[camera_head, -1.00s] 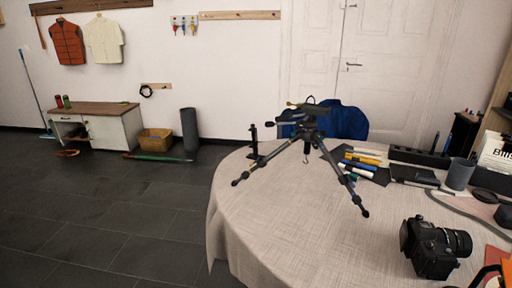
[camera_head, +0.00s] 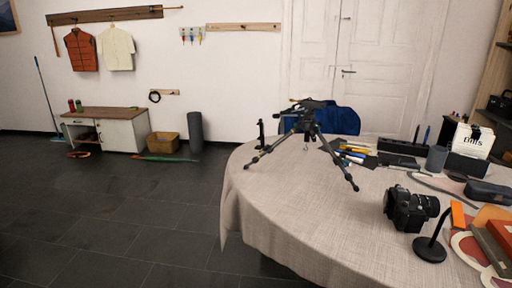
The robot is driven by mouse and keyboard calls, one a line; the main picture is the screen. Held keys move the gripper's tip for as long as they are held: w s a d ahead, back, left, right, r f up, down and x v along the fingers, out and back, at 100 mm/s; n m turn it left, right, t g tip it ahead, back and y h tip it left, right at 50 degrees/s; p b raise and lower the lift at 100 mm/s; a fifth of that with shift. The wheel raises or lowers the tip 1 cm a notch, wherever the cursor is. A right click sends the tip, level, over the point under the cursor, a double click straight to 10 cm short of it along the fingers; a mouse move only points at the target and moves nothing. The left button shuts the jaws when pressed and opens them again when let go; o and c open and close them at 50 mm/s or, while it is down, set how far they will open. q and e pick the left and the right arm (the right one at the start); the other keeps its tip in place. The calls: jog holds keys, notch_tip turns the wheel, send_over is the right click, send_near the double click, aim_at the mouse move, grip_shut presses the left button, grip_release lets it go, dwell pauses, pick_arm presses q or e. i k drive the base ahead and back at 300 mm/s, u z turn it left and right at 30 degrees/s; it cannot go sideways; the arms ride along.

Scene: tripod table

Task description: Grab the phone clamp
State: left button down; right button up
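A black tripod (camera_head: 306,128) stands with its legs spread on the round cloth-covered table (camera_head: 290,205). A small upright black piece (camera_head: 261,134) stands near the table's far left edge, just left of the tripod. It may be the phone clamp, but it is too small to tell for sure. Neither of my grippers shows in the head view.
A black camera (camera_head: 408,208) and a black round-based stand (camera_head: 430,249) are at the table's right. Pens (camera_head: 352,152), a dark cup (camera_head: 436,158) and boxes crowd the back right. The table's front left is bare. Dark floor (camera_head: 130,215) lies open to the left.

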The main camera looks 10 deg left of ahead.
aim_at(261, 138)
jog(key=u, duration=0.85)
jog(key=i, duration=0.95)
jog(key=u, duration=1)
jog(key=i, duration=1.55)
jog(key=z, duration=0.8)
jog(key=i, duration=1)
jog(key=z, duration=1.1)
